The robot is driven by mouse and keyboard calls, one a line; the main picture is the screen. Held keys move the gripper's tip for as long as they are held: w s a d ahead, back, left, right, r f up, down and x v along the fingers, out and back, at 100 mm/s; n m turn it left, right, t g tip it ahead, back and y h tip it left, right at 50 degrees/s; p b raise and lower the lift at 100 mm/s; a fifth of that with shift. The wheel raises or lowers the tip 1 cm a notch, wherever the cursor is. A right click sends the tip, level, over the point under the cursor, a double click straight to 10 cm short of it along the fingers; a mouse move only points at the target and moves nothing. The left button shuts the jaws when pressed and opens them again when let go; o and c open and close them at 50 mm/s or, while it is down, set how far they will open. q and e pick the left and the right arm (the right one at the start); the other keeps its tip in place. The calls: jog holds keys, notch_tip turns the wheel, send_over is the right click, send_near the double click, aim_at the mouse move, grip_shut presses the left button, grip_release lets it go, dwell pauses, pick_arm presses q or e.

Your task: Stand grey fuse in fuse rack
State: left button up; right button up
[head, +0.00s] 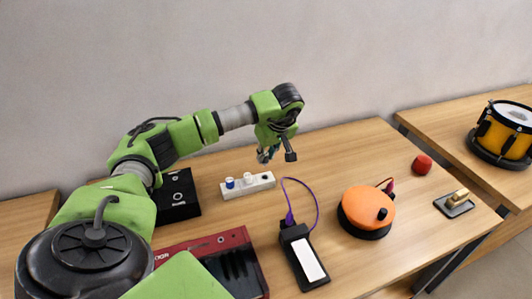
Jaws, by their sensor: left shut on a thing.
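The fuse rack (262,182) is a white block on the wooden table, with a blue-topped fuse (230,183) and a white-topped piece (248,178) standing in it. My left gripper (266,156) points down from the green arm, above and slightly behind the right part of the rack. It is shut on a small grey piece that looks like the grey fuse (262,157); the fingers hide most of it. I cannot tell the exact gap between the piece and the rack. My right gripper is out of view.
A black box (178,196) stands left of the rack. A red case (208,250), a black device with a white panel (309,258) and purple cable, an orange round device (368,209), a red ball (422,165) and a brass switch (455,202) lie around. The table behind the orange device is clear.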

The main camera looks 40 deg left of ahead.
aim_at(266, 162)
pick_arm(q)
notch_tip(266, 162, down, 4)
jog(key=shift+f+b, duration=0.1)
jog(key=shift+b, duration=0.95)
jog(key=shift+f, duration=0.1)
jog(key=shift+p, duration=0.3)
dwell(0.8)
jog(key=shift+f, duration=0.15)
jog(key=shift+f+b, duration=0.9)
jog(key=shift+f, duration=0.45)
